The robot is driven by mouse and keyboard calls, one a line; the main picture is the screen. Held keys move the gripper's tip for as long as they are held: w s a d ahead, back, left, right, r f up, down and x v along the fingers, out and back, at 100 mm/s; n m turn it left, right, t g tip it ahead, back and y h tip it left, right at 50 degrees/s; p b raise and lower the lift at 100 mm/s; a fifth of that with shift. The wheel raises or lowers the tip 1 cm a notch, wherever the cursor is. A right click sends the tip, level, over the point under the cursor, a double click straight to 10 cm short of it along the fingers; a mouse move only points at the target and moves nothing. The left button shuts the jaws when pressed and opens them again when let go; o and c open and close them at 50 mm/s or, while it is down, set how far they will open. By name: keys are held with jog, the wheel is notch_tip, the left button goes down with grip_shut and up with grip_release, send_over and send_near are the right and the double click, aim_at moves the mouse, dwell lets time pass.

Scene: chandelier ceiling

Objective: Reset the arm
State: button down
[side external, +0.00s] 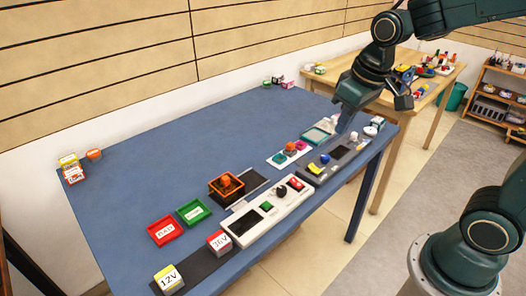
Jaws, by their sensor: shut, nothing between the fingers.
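My gripper (341,127) is at the far right end of the blue table (130,190), pointing down. It is shut with nothing held, and its fingertips are small and partly hidden in this view. It is close above or beside a grey device (340,160) with a dark screen and a yellow and a blue part. A teal-framed tray (316,136) lies just left of the fingers. I cannot tell whether the fingers touch anything.
A white panel (265,214), an orange fixture on a black plate (227,185), red (164,231) and green (194,212) trays, and 12V (169,279) and 36V (220,242) blocks occupy the front. The table's left middle is clear. A wooden table (440,85) stands behind.

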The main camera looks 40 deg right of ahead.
jog(key=s+a+r+t, duration=0.1)
jog(key=s+r+t, duration=0.1)
jog(key=s, duration=1)
jog(key=shift+s+r+t, duration=0.3)
jog(key=shift+r, duration=0.6)
jog(key=shift+a, duration=0.1)
